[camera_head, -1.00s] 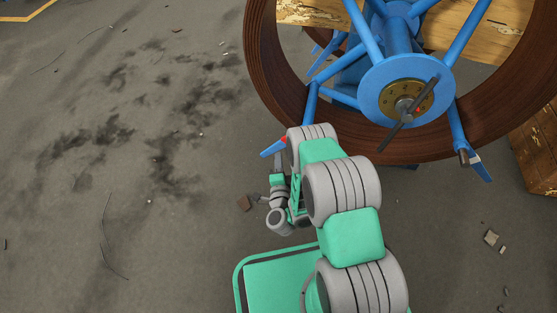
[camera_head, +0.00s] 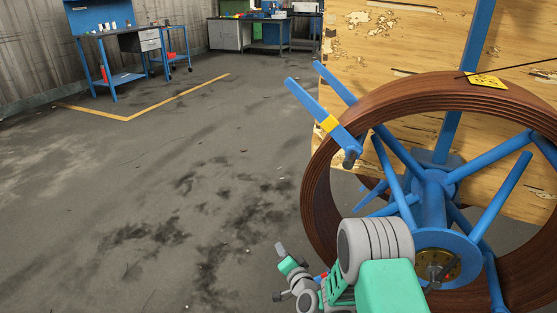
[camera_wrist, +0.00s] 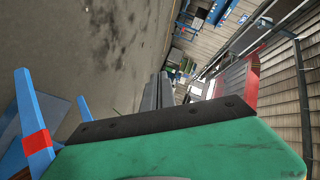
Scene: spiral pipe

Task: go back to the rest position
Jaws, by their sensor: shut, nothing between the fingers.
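My gripper (camera_head: 281,250) is at the lower middle of the head view, beside the left edge of the big spiral pipe coil (camera_head: 322,200). In the wrist view its dark fingers (camera_wrist: 158,92) lie together, with nothing between them. The brown coil sits around a blue spoked reel (camera_head: 434,200) with a brass-coloured hub plate (camera_head: 437,266). My arm covers the lower part of the coil and reel. In the head view, open floor separates the gripper tip from the coil.
A wooden panel (camera_head: 400,50) stands behind the coil. A blue bar with a yellow band (camera_head: 329,123) juts out left of it. Workbenches (camera_head: 125,40) and cabinets (camera_head: 232,35) stand far back. The stained floor (camera_head: 130,190) to the left is clear.

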